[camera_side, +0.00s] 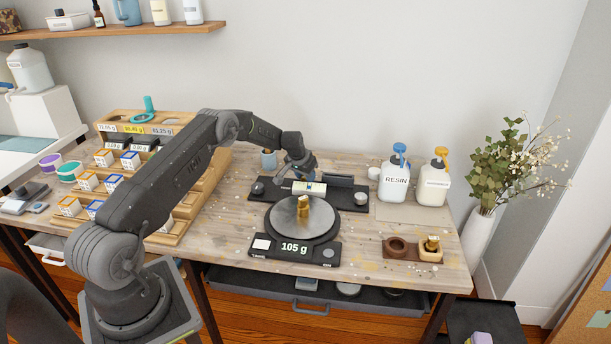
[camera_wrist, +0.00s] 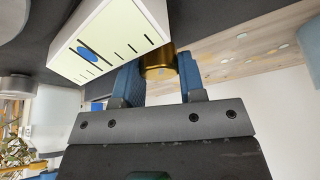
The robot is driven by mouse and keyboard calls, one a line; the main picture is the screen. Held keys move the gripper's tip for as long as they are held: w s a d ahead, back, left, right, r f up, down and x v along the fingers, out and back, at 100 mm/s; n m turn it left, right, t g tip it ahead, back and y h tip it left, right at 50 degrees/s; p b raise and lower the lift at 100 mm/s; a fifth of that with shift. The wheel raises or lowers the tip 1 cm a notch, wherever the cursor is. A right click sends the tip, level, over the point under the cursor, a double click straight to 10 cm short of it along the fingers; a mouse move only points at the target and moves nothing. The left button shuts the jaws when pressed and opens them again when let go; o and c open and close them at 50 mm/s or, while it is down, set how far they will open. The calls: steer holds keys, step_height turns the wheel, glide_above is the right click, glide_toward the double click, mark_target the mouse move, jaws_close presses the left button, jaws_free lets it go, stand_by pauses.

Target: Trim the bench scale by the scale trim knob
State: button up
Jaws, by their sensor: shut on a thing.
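The bench scale has a round grey pan (camera_side: 318,222) with a brass weight (camera_side: 303,203) on it, and its display (camera_side: 294,246) reads 105 g. Behind the pan is a dark panel (camera_side: 268,197) with a pale marked gauge (camera_side: 309,187). In the wrist view, the gauge (camera_wrist: 110,42) shows tick marks and a blue oval. My gripper (camera_side: 299,174) is at the back of this panel, behind the gauge. In the wrist view, its blue fingers (camera_wrist: 160,78) are shut on the brass trim knob (camera_wrist: 158,61). The side view hides the knob.
A resin bottle (camera_side: 393,182) and a second pump bottle (camera_side: 434,184) stand to the right. A wooden holder (camera_side: 399,258) with a brass weight (camera_side: 432,244) is at front right. A wooden stepped rack (camera_side: 195,205) holds small boxes at left.

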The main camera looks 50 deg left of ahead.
steer(key=shift+m, duration=0.7)
steer(key=o, duration=0.9)
steer(key=shift+o, duration=0.2)
steer(key=shift+d+f, duration=0.1)
steer(key=shift+d, duration=0.05)
